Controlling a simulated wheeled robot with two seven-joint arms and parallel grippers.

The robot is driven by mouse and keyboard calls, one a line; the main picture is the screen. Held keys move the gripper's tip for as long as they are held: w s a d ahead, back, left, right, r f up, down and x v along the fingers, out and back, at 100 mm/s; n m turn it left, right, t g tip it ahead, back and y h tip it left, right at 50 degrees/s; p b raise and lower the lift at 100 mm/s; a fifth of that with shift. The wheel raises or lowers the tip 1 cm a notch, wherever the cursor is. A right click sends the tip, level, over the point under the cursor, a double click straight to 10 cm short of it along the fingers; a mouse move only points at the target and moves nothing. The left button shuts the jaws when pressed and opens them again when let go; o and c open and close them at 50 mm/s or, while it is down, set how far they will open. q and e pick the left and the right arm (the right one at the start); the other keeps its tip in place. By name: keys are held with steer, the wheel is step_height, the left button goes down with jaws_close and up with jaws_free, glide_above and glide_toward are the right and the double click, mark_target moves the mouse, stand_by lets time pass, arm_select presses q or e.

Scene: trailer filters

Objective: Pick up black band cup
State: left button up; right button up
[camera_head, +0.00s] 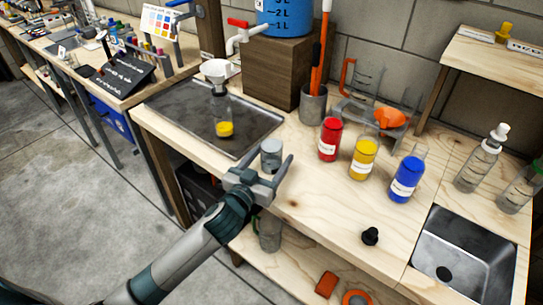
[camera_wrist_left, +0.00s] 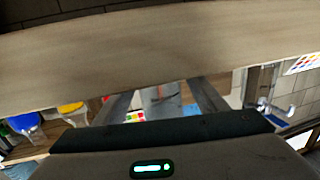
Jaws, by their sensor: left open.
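A small clear grey cup (camera_head: 271,152) stands near the front edge of the wooden workbench, and I cannot make out a black band on it. My left gripper (camera_head: 264,168) is open at the bench's front edge, with its fingers spread around or just in front of this cup. I cannot tell whether they touch it. In the left wrist view a greyish cup-like shape (camera_wrist_left: 160,100) shows between the open fingers (camera_wrist_left: 162,98). Another grey cup-like vessel (camera_head: 270,232) is on the lower shelf, partly behind my arm. My right gripper is not in view.
Red (camera_head: 330,139), yellow (camera_head: 363,158) and blue (camera_head: 407,178) bottles stand to the right. A dark tray (camera_head: 180,108) with a yellow-filled flask (camera_head: 223,120) lies to the left.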

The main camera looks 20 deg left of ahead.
arm_select(q)
steer(key=w, duration=0.4)
steer(key=shift+d+f, duration=0.2)
steer(key=shift+d, duration=0.1)
steer(key=c, duration=1.3)
